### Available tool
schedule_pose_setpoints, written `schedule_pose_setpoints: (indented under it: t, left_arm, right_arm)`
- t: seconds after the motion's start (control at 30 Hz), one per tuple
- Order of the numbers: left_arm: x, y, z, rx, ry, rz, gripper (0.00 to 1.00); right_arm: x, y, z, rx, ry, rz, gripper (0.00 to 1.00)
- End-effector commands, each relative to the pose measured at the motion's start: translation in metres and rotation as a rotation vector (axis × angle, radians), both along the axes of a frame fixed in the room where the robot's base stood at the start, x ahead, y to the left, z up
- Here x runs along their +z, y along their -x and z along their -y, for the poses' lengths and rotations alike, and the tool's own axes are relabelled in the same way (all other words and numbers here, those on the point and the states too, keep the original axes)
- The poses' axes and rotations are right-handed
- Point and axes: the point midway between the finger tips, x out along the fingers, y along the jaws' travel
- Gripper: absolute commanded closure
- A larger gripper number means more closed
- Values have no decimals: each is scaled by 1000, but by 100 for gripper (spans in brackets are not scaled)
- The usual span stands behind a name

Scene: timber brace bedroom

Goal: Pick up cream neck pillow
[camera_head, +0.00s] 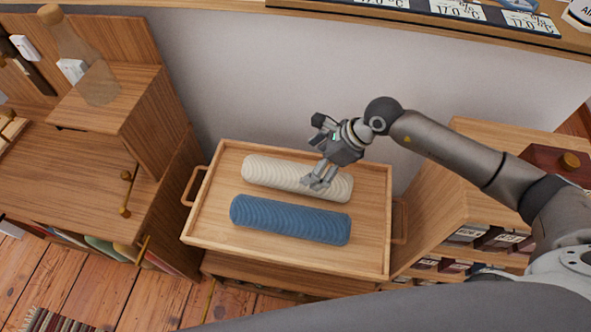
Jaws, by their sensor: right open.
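The cream neck pillow (275,172) is a long ribbed roll lying in a wooden tray (212,221), along the tray's far side. A blue ribbed roll (290,220) lies beside it, nearer to me. My right gripper (317,183) comes in from the right, with its fingers pointing down over the right half of the cream pillow. Its jaws are open. The fingers hide a part of the pillow, and I cannot tell whether they touch it. My left gripper is not in view.
The tray has raised rims and side handles. A wooden cabinet (120,110) with a glass bottle (85,60) stands at the left. A wooden shelf unit (480,170) with boxes is at the right. A pale wall (235,75) rises behind the tray.

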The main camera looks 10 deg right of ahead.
Motion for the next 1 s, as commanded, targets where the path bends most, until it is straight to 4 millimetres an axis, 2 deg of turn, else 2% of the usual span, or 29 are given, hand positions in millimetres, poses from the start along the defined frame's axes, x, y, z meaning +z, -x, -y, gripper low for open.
schedule_pose_setpoints:
  t: [0.03, 0.1, 0.33, 0.57, 0.83, 1.0]
  left_arm:
    - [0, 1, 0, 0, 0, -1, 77]
    - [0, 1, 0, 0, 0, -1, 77]
    - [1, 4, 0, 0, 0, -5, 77]
    - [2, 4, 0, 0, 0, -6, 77]
    - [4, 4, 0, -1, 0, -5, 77]
    - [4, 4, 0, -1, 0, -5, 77]
  right_arm:
    - [-4, -2, 7, 5, 33, 1, 5]
    - [-11, -3, 8, 10, 53, 0, 5]
    - [-42, -10, -8, 10, 56, 0, 5]
    - [-57, -14, -15, 10, 55, 0, 5]
    - [-86, -25, -32, 9, 53, -2, 5]
    - [-96, -28, -37, 10, 54, 2, 5]
